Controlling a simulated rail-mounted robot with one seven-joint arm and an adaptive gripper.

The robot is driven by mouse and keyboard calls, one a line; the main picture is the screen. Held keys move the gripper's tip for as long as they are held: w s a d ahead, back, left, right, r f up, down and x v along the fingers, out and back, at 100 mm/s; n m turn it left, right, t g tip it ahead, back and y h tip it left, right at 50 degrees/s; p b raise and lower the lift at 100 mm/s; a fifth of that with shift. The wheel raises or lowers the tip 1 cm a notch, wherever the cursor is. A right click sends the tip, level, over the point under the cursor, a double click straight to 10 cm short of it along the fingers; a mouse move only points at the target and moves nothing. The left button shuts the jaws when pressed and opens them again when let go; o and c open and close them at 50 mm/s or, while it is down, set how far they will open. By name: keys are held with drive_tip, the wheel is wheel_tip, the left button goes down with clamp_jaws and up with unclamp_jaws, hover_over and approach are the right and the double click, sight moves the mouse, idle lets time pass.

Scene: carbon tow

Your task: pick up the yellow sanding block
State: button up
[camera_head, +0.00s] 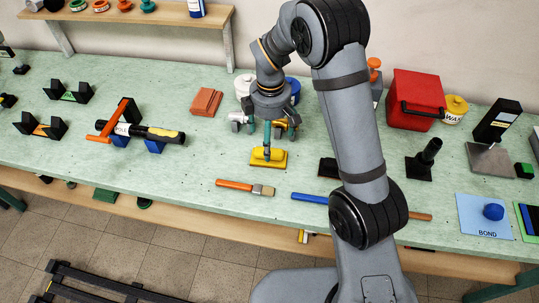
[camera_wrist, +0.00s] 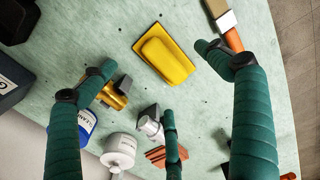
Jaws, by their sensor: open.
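The yellow sanding block (camera_head: 276,161) lies flat on the pale green bench top, near the middle of the bench. In the wrist view the yellow block (camera_wrist: 165,55) shows a raised grip on a wider base, set at a slant. My gripper (camera_head: 267,146) is above the block, and one dark green finger partly covers it in the head view. In the wrist view the green fingers of my gripper (camera_wrist: 155,62) are spread wide, with the block between the two side fingertips and nothing held. I cannot tell the exact height of the fingertips above the block.
A brush with an orange handle (camera_head: 236,185) lies just in front of the block. Behind my gripper stand a white tub (camera_head: 243,82) and a blue can (camera_head: 294,86). Terracotta blocks (camera_head: 206,102) lie behind left. The bench directly left of the block is clear.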

sight(278, 157)
drive_tip(key=shift+a+f, duration=0.15)
drive_tip(key=shift+f, duration=0.55)
wheel_tip(278, 157, down, 5)
drive_tip(key=shift+w+p, duration=0.15)
drive_tip(key=shift+p, duration=0.55)
drive_tip(key=shift+c, duration=0.8)
drive_tip(key=c, duration=1.1)
drive_tip(key=shift+r, duration=0.1)
